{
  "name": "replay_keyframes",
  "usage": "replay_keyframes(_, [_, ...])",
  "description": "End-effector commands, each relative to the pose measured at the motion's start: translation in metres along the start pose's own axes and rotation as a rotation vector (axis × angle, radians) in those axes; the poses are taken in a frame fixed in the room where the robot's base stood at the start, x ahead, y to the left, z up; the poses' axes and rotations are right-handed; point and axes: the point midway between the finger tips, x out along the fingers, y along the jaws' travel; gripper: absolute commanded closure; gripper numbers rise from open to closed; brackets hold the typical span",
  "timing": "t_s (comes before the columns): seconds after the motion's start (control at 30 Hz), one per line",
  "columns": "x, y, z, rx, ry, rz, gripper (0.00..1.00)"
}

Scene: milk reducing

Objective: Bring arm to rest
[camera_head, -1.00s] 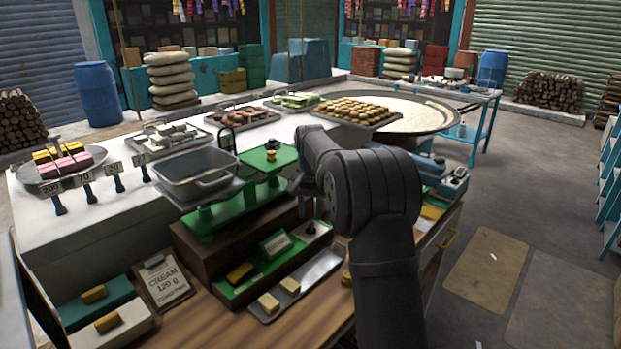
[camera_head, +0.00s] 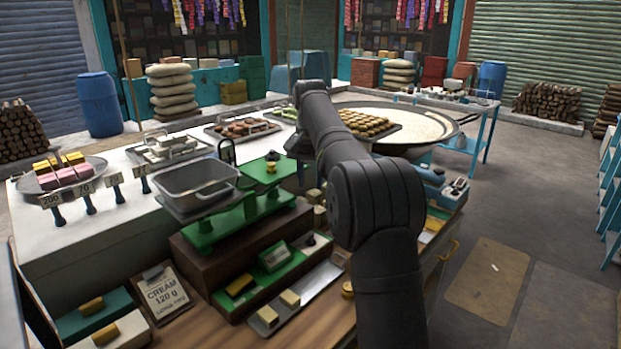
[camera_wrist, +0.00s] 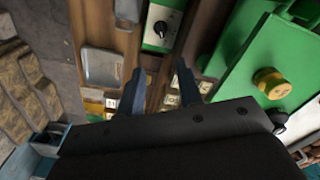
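My arm (camera_head: 372,215) rises from the counter's front, and its forearm reaches back and up beside the green balance scale (camera_head: 225,222). The scale carries a grey metal pan (camera_head: 198,182) on the left. On its right green plate (camera_head: 284,160) sits a brass-coloured weight (camera_head: 271,167), which also shows right of the fingers in the wrist view (camera_wrist: 272,82).
A card reading "CREAM 120 g" (camera_head: 165,295), a green tray (camera_head: 240,300) and a metal tray (camera_head: 300,298) with pale blocks lie in front. A tray of sweets (camera_head: 362,124) and a wide round pan (camera_head: 425,128) stand behind. Floor at right is mostly clear.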

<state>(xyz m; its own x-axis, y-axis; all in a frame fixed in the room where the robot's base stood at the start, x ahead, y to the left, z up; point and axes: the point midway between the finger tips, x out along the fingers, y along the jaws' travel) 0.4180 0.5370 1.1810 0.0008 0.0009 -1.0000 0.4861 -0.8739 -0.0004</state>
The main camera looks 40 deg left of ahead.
Motion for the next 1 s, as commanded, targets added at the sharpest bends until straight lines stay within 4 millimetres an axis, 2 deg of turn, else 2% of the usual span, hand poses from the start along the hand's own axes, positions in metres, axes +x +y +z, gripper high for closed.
replay_keyframes(0.33, [0.001,0.000,0.000,0.000,0.000,0.000,0.67])
replay_keyframes(0.47, [0.007,0.000,0.000,0.000,-0.002,0.001,0.67])
replay_keyframes(0.67, [0.037,0.000,0.001,0.000,-0.004,0.002,0.67])
replay_keyframes(1.0, [0.106,0.000,0.001,-0.001,-0.004,0.002,0.67])
